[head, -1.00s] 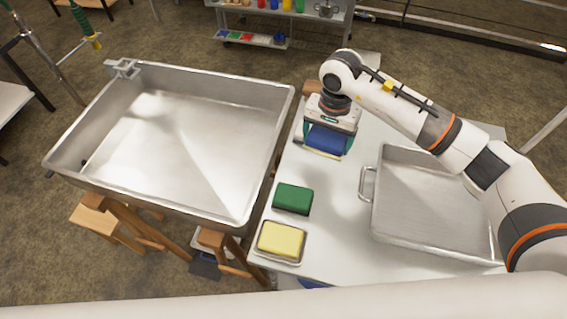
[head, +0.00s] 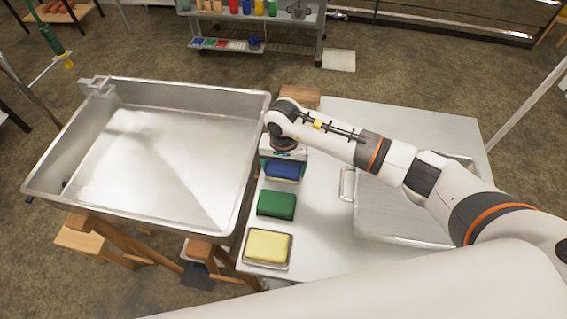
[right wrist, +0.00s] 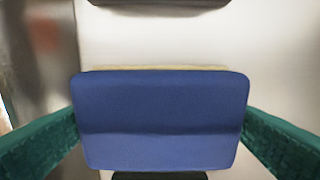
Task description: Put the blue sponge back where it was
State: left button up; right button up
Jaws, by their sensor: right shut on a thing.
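The blue sponge (head: 283,171) is between the fingers of my right gripper (head: 284,166), which is shut on it near the left edge of the white table. In the right wrist view the blue sponge (right wrist: 160,120) fills the middle, with a green finger against each side and a thin tan strip along its far edge. Whether it touches the table I cannot tell. A green sponge (head: 276,205) lies just in front of it. A yellow sponge (head: 268,246) lies in a small metal tray nearer to me. My left gripper is not in view.
A large metal pan (head: 262,130) stands close on the left, its rim beside my gripper. A shallow metal tray (head: 348,184) with a handle lies on the table to the right, under my arm. A wooden block (head: 300,97) is at the table's far left corner.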

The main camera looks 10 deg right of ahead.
aim_at(284, 165)
jog(key=shift+f+b, duration=0.2)
jog(key=shift+b, duration=0.1)
jog(key=o, duration=0.8)
jog(key=shift+r, duration=0.1)
jog(key=shift+c, duration=0.2)
jog(key=shift+r+p, duration=0.2)
jog(key=shift+p, duration=0.15)
jog(key=shift+r, duration=0.35)
notch_tip(284, 165, up, 11)
jog(key=b, duration=0.3)
